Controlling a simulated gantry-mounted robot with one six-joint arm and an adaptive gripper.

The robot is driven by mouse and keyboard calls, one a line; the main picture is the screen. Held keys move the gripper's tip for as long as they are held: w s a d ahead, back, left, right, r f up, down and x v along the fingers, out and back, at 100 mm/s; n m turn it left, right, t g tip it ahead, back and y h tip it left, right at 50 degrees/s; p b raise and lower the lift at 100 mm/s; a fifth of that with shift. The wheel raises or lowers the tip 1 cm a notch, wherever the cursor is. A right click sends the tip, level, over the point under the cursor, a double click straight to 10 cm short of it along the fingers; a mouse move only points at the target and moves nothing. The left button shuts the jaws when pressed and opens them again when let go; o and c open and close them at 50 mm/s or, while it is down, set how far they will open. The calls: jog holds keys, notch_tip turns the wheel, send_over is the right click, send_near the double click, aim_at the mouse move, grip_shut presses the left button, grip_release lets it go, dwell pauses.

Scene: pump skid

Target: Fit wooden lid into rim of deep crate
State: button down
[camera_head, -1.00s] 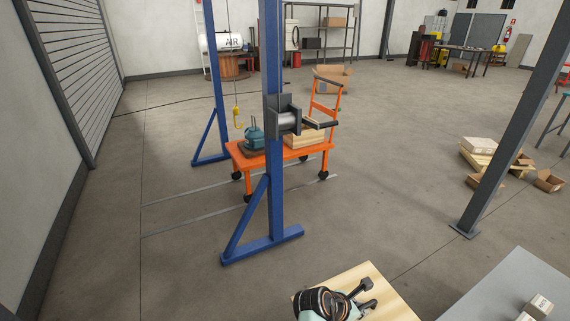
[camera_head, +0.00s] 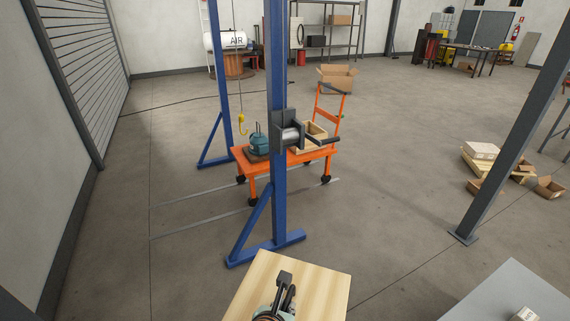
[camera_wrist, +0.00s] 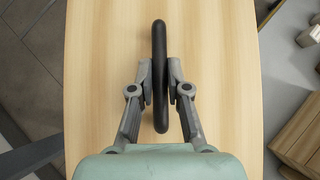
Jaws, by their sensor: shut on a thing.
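The wooden lid (camera_head: 325,285) is a pale, light-grained board at the bottom of the head view, close to the camera. In the wrist view the lid (camera_wrist: 95,70) fills the middle below my gripper. A black bar handle (camera_wrist: 159,35) stands over the lid. My gripper (camera_wrist: 160,88) is shut on the handle, one finger on each side. In the head view my gripper (camera_head: 286,297) is partly cut off by the bottom edge. An open wooden crate (camera_head: 318,149) on the orange cart is partly hidden by the post; I cannot tell its depth.
A blue gantry post (camera_head: 277,190) stands between the lid and the orange cart (camera_head: 290,160). A grey table (camera_head: 505,297) is at bottom right. Slatted wood (camera_wrist: 300,140) shows beside the lid.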

jog(key=s+r+m+p, duration=0.1)
jog(key=s+r+p, duration=0.4)
jog(key=p, duration=1.1)
jog(key=s+r+m+h+p, duration=0.1)
jog(key=s+r+p, duration=0.4)
jog(key=r+p, duration=0.7)
jog(key=p, duration=0.4)
jog(key=shift+s+g, duration=0.25)
jog(key=shift+g, duration=0.15)
notch_tip(320, 180, up, 10)
jog(key=w+n+y, duration=0.1)
jog(key=w+n, duration=0.1)
jog(key=shift+r+t, duration=0.2)
jog(key=shift+t, duration=0.2)
jog(key=shift+d+f, duration=0.1)
